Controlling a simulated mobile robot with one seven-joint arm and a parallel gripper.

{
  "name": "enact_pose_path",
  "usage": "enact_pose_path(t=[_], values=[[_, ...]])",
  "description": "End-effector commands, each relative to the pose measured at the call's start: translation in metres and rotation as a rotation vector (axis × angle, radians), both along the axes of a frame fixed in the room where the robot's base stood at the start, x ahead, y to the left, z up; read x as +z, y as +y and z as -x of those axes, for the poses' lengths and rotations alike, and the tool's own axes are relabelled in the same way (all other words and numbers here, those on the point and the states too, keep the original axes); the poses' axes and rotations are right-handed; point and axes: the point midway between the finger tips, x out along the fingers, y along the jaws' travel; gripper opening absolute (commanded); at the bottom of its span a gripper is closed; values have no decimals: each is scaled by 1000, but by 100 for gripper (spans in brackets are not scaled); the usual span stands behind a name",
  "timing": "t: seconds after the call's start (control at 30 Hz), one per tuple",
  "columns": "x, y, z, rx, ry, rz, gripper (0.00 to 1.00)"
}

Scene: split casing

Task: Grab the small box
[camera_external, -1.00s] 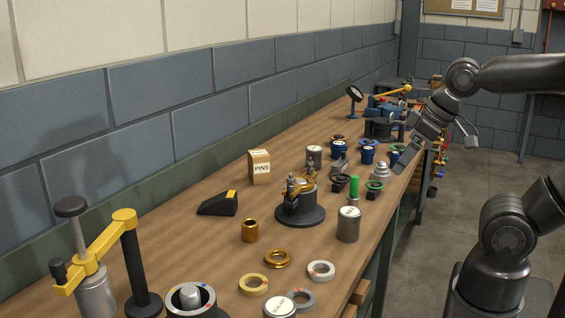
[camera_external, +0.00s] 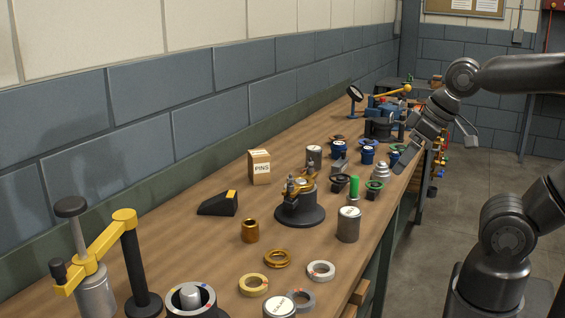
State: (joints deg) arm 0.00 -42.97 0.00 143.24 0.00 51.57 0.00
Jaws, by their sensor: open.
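The small box (camera_external: 259,167) is brown cardboard with a white label reading PINS. It stands upright on the wooden workbench, near the wall. My gripper (camera_external: 402,160) is open at the bench's right edge, to the right of the box and well apart from it. It points down and to the left, and no object shows between its fingers.
Between box and gripper stand a grey can (camera_external: 314,157), a dark round fixture with gold parts (camera_external: 300,213) and blue-capped jars (camera_external: 367,155). A black wedge (camera_external: 218,204) lies in front of the box. A yellow-armed press (camera_external: 97,250) stands at the near left. Bare wood surrounds the box.

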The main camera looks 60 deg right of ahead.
Motion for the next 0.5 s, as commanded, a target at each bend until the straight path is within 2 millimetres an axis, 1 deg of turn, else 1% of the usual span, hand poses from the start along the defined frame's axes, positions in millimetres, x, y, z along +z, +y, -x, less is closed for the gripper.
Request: enact_pose_path(t=[0.1,0.17,0.37,0.47,0.5], values=[[0,0,0,0,0,0,76],[0,0,0,0,0,0,80],[0,0,0,0,0,0,80],[3,-1,-6,-7,2,-10,80],[5,-2,-11,-15,5,-18,80]])
